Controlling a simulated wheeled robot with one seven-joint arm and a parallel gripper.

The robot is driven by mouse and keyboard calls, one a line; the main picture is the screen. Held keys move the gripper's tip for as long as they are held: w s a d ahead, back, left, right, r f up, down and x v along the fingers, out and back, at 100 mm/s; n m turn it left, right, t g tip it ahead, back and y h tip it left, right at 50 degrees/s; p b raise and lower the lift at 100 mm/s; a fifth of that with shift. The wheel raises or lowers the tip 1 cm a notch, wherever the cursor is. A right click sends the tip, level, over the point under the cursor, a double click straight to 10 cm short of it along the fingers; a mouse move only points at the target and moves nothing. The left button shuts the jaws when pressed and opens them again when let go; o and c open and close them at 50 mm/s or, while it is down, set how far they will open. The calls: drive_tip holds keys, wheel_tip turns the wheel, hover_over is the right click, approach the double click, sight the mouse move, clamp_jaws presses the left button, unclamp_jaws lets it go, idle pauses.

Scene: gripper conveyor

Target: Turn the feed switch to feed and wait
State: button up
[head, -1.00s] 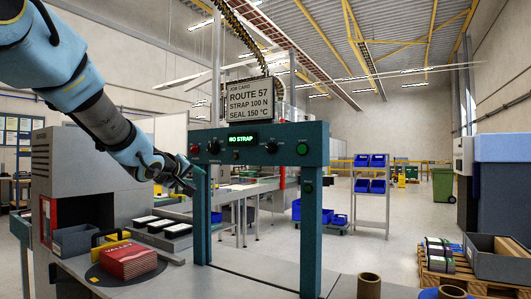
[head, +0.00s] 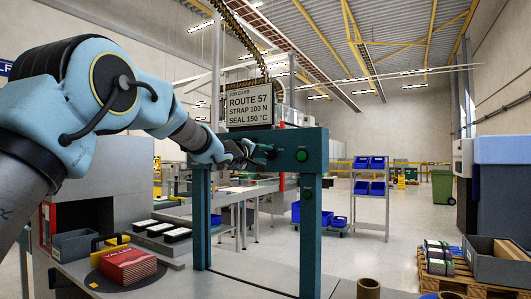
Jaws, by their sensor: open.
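The teal control bar (head: 318,140) of the strapping arch spans the middle of the head view. My gripper (head: 264,152) is open, in front of the bar's middle right, with its tips close to where the right-hand knob sits. That knob and the display are hidden behind my gripper and wrist. I cannot tell whether the fingers touch the knob or which way it points. The knob labels are too small to read, so I cannot make out which is the feed switch. A green button (head: 302,155) shows just right of my gripper.
A job card (head: 249,106) stands above the bar. A red-topped pack (head: 128,266) lies on a round dark plate at the lower left, near dark trays (head: 158,238). Cardboard tubes (head: 368,288) stand at the front. The space under the arch is clear.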

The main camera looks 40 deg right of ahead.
drive_tip(key=shift+w+d, duration=0.1)
drive_tip(key=shift+d, duration=0.5)
clamp_jaws()
